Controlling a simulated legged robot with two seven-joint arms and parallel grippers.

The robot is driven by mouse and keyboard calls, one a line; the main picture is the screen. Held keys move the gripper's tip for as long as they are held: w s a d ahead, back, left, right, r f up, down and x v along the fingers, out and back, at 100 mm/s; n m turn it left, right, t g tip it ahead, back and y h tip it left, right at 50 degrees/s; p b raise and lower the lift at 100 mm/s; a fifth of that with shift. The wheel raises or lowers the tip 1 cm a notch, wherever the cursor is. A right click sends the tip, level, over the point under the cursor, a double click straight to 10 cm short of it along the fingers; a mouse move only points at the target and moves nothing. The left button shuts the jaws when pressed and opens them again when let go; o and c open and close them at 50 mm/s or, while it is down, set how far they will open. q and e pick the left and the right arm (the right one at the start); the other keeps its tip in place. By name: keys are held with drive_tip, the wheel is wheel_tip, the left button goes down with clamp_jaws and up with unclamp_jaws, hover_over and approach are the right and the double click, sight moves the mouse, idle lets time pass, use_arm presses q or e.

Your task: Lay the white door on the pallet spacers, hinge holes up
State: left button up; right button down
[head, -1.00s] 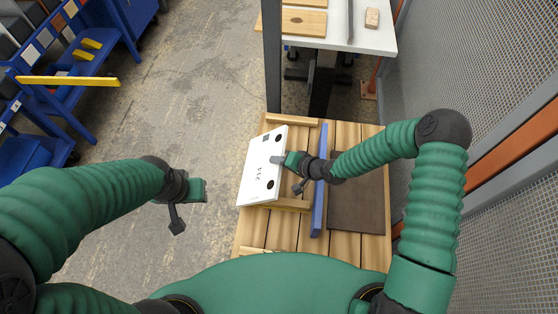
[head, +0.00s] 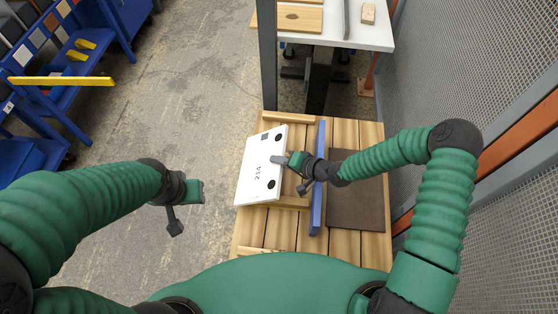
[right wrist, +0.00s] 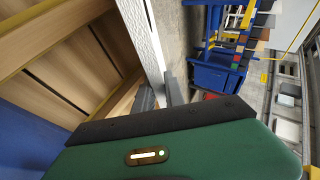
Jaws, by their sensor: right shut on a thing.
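The white door (head: 258,160) carries the number 214, and its dark round hinge holes face up toward the head camera. My right gripper (head: 279,160) is shut on the door's right edge. In the right wrist view the door (right wrist: 143,38) shows nearly edge-on, running up from my right fingers (right wrist: 158,96). The door overhangs the left side of the pallet (head: 280,232). Wooden spacers lie at the far end (head: 290,118), under the door's near right corner (head: 292,202) and near my body (head: 258,250). I cannot tell whether the door touches them. My left gripper (head: 196,191) is empty, left of the door.
A blue upright rail (head: 318,215) runs along the pallet, right of the door. A brown board (head: 356,205) lies beyond it. A grey post (head: 267,60) and white table (head: 372,38) stand behind. A blue cart (head: 50,90) is far left; floor between is clear.

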drive_tip(key=shift+d+f+y+b, duration=0.45)
drive_tip(key=shift+f+b, duration=0.15)
drive_tip(key=shift+b, duration=0.5)
drive_tip(key=shift+s+f+b, duration=0.1)
drive_tip(key=shift+f+b, duration=0.05)
drive_tip(key=shift+b, duration=0.15)
drive_tip(key=c, duration=1.3)
unclamp_jaws()
drive_tip(key=shift+d, duration=0.1)
drive_tip(key=shift+s+d, duration=0.1)
